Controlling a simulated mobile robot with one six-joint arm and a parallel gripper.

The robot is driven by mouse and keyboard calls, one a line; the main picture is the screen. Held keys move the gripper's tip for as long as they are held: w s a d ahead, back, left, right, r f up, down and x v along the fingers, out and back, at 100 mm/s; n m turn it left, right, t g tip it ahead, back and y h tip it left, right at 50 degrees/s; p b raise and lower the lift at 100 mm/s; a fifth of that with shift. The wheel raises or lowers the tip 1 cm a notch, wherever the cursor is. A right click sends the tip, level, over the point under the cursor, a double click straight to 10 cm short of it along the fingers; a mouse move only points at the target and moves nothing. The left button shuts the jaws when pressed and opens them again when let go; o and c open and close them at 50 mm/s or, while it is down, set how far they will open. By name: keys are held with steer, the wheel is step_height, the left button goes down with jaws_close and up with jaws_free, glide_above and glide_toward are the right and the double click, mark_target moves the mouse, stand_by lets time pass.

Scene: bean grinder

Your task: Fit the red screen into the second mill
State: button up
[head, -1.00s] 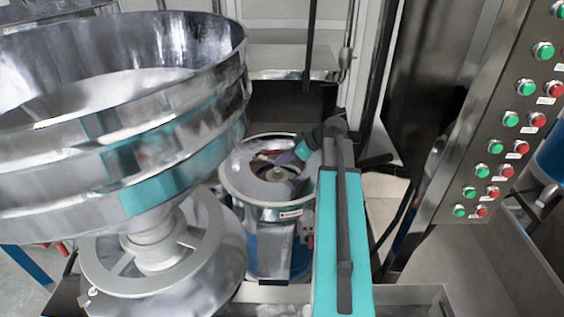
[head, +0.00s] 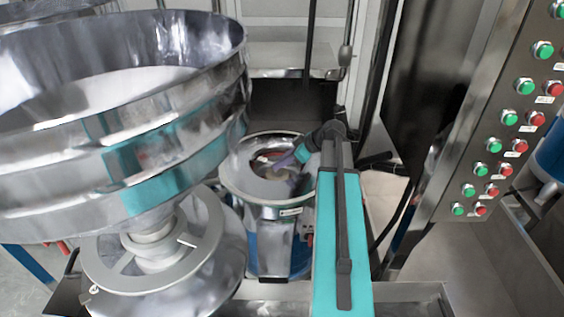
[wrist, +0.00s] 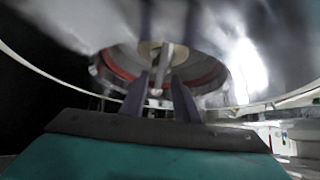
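The mill (head: 236,184) is a round metal drum with a wide grey rim, in the middle of the head view. The red screen shows as a red arc (head: 268,156) inside its mouth. In the wrist view, the red ring (wrist: 122,68) curves around a pale central hub; I cannot tell whether it sits fully seated. My gripper (wrist: 160,85) is inside the mouth, its two purple-grey fingers apart in front of the hub, with no object clearly gripped. In the head view my gripper (head: 284,168) reaches in from the right, its tips partly blurred.
A large shiny hopper (head: 120,130) on a pale round base stands close on the left. A slanted panel (head: 500,130) with green and red buttons is on the right. Dark pipes stand behind the mill.

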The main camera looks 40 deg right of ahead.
steer(key=shift+r, duration=0.1)
steer(key=b+v, duration=0.3)
steer(key=v, duration=0.9)
steer(key=shift+w, duration=0.1)
stand_by(0.8)
steer(key=shift+p+x, duration=1.3)
steer(key=shift+x, duration=3.7)
